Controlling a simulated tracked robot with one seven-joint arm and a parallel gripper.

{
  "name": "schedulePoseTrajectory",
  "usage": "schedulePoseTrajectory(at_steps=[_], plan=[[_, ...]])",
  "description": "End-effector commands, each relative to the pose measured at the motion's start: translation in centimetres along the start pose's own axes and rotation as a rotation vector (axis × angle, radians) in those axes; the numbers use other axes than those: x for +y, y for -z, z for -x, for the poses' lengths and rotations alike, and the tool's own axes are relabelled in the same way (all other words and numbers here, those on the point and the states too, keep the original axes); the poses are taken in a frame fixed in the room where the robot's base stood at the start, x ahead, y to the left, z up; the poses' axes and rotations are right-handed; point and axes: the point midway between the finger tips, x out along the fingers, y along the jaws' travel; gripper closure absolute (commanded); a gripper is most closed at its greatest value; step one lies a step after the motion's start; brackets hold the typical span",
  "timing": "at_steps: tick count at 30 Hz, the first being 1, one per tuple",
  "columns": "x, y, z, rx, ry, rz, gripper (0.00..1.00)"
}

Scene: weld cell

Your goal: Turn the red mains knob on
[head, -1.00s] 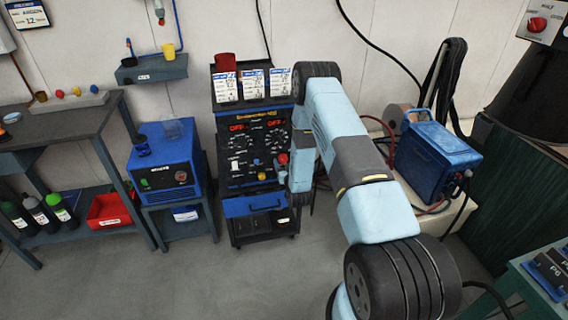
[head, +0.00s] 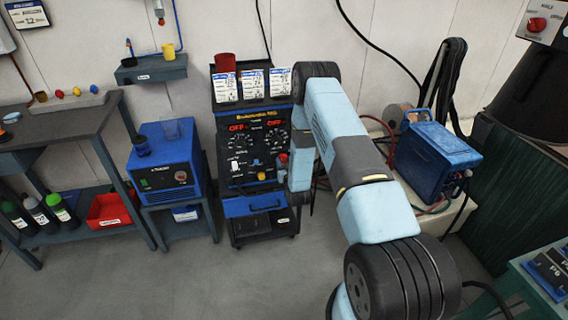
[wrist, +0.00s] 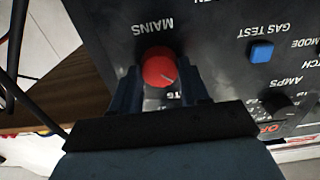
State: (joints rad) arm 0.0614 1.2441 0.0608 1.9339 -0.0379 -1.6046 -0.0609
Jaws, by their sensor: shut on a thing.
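The red mains knob (wrist: 159,68) is on the black front panel of the welder (head: 252,150), beside the MAINS label, which is upside down in the wrist view. A pale pointer line shows on the knob's face. My gripper (wrist: 162,84) is shut on the knob, with one dark finger on each side. In the head view the knob is small and partly hidden by my gripper (head: 285,168). The display on the welder (head: 238,127) shows red letters that read OFF.
A blue gas test button (wrist: 262,51) and an amps knob (wrist: 280,105) are near the knob on the same panel. A red cup (head: 225,62) and cards stand on the welder's top. A blue unit (head: 432,160) stands right of my arm. The floor in front is clear.

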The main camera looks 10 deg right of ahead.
Motion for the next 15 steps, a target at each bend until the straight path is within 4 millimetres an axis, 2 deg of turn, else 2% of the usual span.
schedulePoseTrajectory(at_steps=[8, 15], plan=[[0.05, -0.02, 0.0, 0.0, 0.004, -0.044, 0.85], [0.17, -0.06, 0.0, -0.001, 0.003, -0.188, 0.86]])
